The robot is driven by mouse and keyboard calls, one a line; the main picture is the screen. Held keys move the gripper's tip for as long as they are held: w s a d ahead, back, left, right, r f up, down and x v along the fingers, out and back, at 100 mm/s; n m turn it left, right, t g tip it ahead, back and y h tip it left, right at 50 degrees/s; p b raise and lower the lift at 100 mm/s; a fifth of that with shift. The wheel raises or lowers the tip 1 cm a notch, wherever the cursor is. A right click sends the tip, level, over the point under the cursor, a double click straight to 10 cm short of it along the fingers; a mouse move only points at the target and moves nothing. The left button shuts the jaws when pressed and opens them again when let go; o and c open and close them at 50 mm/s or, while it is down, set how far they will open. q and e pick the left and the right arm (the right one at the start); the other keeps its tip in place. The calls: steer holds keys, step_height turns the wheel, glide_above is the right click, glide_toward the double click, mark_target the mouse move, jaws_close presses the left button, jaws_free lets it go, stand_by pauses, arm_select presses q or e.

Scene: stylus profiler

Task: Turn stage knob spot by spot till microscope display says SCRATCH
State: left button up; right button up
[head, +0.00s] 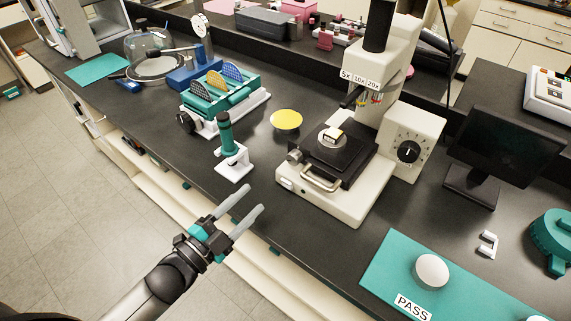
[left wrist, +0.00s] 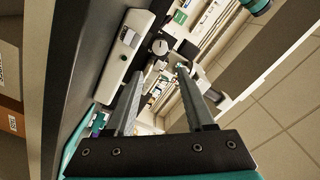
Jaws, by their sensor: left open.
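The white microscope (head: 345,190) stands on the black bench with a dark stage (head: 340,160). A small grey stage knob (head: 295,157) sticks out at the stage's left side; it also shows in the left wrist view (left wrist: 160,47), beyond my fingertips. A dark monitor (head: 505,145) stands to the right; I see no readable text on it. My left gripper (head: 254,199) is open and empty at the bench's front edge, in front of the microscope and apart from the knob. It also shows in the left wrist view (left wrist: 158,78). My right gripper is not in view.
A green-handled tool on a white stand (head: 228,150) and a yellow disc (head: 286,120) lie left of the microscope. A handle bar (head: 321,181) is on its front. A dial box (head: 410,145) stands at its right. A teal PASS mat (head: 385,275) lies front right.

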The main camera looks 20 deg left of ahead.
mark_target(292, 161)
arm_select(q)
steer(key=x, duration=1.4)
steer(key=shift+w+b, duration=0.1)
steer(key=shift+b, duration=0.2)
jaws_close()
